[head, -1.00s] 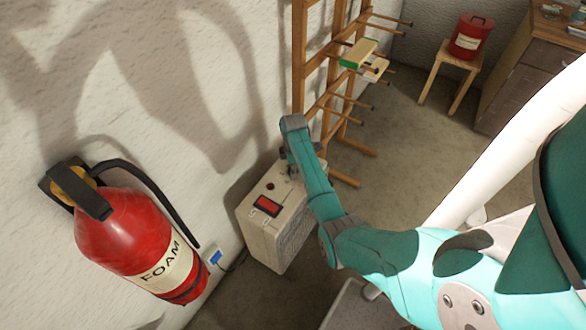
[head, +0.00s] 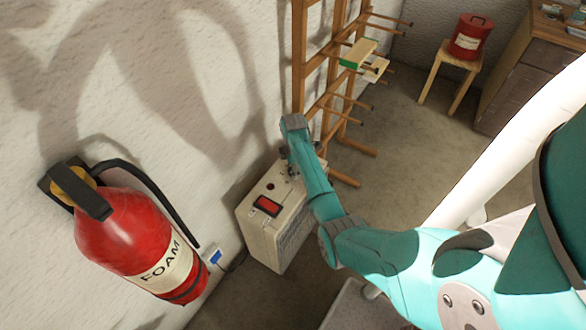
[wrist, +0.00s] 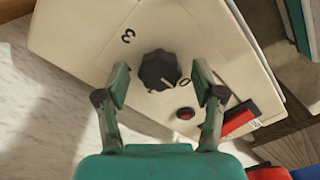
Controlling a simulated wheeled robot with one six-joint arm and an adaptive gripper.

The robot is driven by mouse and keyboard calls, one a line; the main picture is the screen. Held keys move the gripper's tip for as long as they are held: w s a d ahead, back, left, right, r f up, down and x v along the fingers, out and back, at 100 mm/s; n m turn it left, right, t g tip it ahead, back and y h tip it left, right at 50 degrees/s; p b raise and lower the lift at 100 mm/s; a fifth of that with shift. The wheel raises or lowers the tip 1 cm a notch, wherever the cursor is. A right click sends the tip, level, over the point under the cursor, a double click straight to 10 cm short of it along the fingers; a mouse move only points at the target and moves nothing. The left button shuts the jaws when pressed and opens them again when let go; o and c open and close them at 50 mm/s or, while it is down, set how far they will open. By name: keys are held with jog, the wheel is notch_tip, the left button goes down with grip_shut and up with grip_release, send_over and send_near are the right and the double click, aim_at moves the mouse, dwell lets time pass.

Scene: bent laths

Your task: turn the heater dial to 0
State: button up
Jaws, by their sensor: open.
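The heater (head: 262,228) is a cream box standing on the floor by the wall. In the wrist view its top panel (wrist: 85,40) carries a black ridged dial (wrist: 157,69) with the figures 3 and 0 printed near it. The dial's pale pointer mark is at its lower right, close to the 0; I cannot tell whether it lines up exactly. My gripper (wrist: 161,84) is open, with one finger on each side of the dial and a visible gap to it. In the head view my gripper (head: 288,160) is over the far end of the heater and mostly hides the dial.
A red lamp (wrist: 185,113) and a red rocker switch (wrist: 238,117) sit beside the dial. A red fire extinguisher (head: 135,243) hangs on the wall at left. A wooden rack (head: 300,60) stands just behind the heater.

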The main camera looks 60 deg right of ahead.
notch_tip(320, 180, up, 12)
dwell(0.6)
dwell(0.5)
